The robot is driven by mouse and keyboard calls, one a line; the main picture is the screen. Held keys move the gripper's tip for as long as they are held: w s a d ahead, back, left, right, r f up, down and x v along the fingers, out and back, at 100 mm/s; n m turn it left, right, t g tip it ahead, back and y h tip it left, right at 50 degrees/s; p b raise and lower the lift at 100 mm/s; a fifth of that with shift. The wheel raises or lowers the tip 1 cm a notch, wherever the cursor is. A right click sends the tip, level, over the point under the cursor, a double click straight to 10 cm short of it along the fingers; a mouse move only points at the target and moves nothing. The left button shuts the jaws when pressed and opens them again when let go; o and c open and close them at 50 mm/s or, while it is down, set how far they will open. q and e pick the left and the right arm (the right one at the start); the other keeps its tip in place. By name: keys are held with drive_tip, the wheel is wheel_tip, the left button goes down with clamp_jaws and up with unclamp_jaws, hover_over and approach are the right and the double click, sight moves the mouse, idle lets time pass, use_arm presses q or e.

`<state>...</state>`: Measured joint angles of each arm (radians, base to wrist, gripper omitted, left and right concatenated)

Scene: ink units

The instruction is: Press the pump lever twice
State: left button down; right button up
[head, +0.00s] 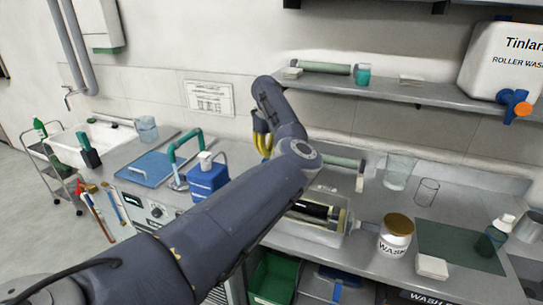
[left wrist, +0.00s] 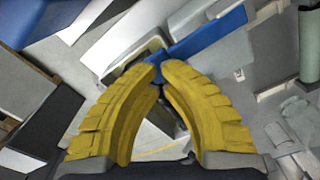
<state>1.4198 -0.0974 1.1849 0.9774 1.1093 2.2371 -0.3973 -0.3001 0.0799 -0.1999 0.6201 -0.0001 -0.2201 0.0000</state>
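A blue container (head: 208,182) with a white top (head: 205,157) stands on the counter left of my left arm. Just left of it is a bent metal bar with a green grip (head: 187,144), by a blue board (head: 150,168). I cannot tell for certain which part is the pump lever. My left gripper (head: 264,150) has yellow fingers pointing down, above the counter and right of the blue container. In the left wrist view its fingertips (left wrist: 163,68) nearly meet, with nothing clearly held; a blue bar (left wrist: 208,34) shows beyond them. My right gripper is not in view.
A clear tray (head: 322,234) with a dark roller, a labelled jar (head: 396,238) and a white block (head: 432,267) stand on the right. A shelf (head: 400,92) holds a white tank (head: 497,62). A sink (head: 100,138) is at the left. My left arm crosses the counter.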

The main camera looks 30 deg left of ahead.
use_arm(q)
drive_tip(key=shift+f, duration=2.15)
drive_tip(key=shift+r, duration=2.8)
wheel_tip(320, 180, up, 6)
